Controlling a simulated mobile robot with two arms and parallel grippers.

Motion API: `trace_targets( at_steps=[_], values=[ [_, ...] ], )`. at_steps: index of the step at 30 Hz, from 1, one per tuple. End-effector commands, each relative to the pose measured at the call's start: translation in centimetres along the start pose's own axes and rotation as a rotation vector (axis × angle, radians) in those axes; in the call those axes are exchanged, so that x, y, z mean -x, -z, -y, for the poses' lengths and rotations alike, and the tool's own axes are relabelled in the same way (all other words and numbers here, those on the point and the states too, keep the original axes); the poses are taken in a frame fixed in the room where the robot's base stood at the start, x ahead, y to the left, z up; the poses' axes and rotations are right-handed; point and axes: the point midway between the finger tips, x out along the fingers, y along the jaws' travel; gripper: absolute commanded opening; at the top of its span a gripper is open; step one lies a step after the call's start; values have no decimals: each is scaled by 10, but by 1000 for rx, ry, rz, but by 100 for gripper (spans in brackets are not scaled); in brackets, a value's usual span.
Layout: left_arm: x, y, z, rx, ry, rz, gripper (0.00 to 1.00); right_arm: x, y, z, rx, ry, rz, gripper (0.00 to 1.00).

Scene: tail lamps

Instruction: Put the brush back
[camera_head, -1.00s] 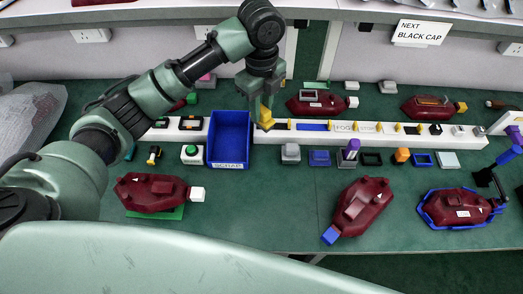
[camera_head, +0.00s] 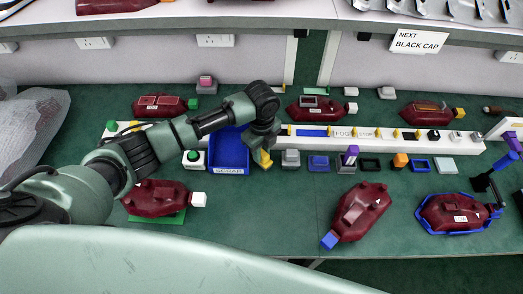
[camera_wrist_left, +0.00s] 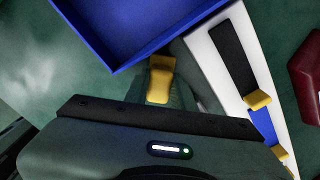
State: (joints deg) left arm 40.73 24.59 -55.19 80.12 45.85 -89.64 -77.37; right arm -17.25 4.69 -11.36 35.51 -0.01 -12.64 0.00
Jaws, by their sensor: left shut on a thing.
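My left gripper (camera_head: 264,150) is just right of the blue scrap bin (camera_head: 230,168), in front of the white rail. It is shut on a small yellow piece (camera_head: 265,159), which points down. The piece also shows between the fingers in the left wrist view (camera_wrist_left: 160,80), beside the bin's rim. I cannot tell whether this piece is part of the brush. A thin dark item with a brownish end (camera_head: 492,109) lies at the far right; it may be a brush, but is too small to tell. My right gripper is out of view.
The long white rail (camera_head: 455,147) carries yellow clips and lamp parts. Grey, blue and purple small parts stand in front of it. Several dark red lamps lie around, one on a green plate and one in a blue frame (camera_head: 424,219).

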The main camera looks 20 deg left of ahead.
Motion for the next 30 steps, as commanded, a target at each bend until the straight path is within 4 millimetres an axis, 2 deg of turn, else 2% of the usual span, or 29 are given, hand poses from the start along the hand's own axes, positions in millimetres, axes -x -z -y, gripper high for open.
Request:
trace_targets(
  at_steps=[10,11,13,23,26,30],
  values=[
    [-3,0,0,1,1,0,0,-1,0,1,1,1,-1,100],
    [-4,0,0,0,1,0,27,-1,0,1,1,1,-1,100],
    [-3,0,0,0,1,0,46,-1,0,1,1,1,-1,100],
    [-2,0,0,1,1,1,46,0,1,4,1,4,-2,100],
    [5,-1,1,0,2,1,46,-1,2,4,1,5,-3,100],
    [29,-2,2,0,6,2,46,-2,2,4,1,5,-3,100]
  ],
)
